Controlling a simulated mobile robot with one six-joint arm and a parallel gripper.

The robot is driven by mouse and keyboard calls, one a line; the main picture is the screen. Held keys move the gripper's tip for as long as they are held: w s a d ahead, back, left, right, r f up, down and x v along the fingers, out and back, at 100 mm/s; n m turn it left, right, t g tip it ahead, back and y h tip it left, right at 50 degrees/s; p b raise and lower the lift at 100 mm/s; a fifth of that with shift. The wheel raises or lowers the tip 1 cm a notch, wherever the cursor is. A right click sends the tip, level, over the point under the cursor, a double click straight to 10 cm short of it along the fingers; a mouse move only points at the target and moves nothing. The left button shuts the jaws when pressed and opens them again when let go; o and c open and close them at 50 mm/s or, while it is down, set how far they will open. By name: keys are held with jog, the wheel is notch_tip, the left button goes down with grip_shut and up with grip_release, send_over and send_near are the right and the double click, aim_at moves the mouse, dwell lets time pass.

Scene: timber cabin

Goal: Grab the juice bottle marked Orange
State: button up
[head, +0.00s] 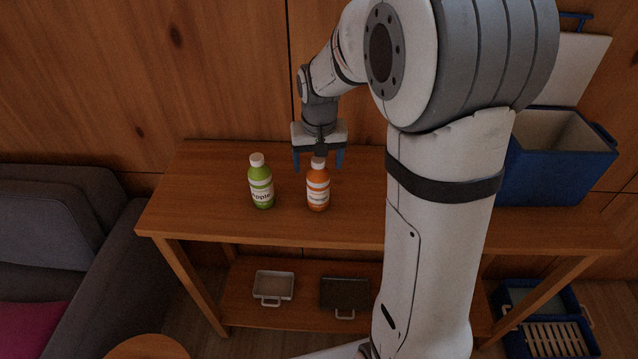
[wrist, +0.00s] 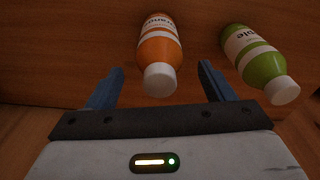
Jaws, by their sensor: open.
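The orange juice bottle (head: 318,187) with a white cap and a white label stands upright on the wooden table. It also shows in the wrist view (wrist: 158,50), ahead of and between the two blue fingers. A green bottle labelled Apple (head: 261,182) stands just to its left; in the wrist view the green bottle (wrist: 262,62) is at the upper right. My gripper (head: 319,165) points down above the orange bottle, its fingers spread around or near the cap. It is open and holds nothing. I cannot tell how far down the fingers reach around the bottle.
The wooden table (head: 200,200) has clear room left of the bottles. A blue cooler box (head: 555,170) with its lid open stands on the right. Small trays (head: 273,286) lie on the lower shelf. A grey sofa (head: 110,260) is at left, and a blue crate (head: 545,325) at lower right.

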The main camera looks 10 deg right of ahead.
notch_tip(320, 180, down, 2)
jog(key=shift+w+f, duration=0.1)
jog(key=shift+w, duration=0.05)
jog(key=c, duration=1.6)
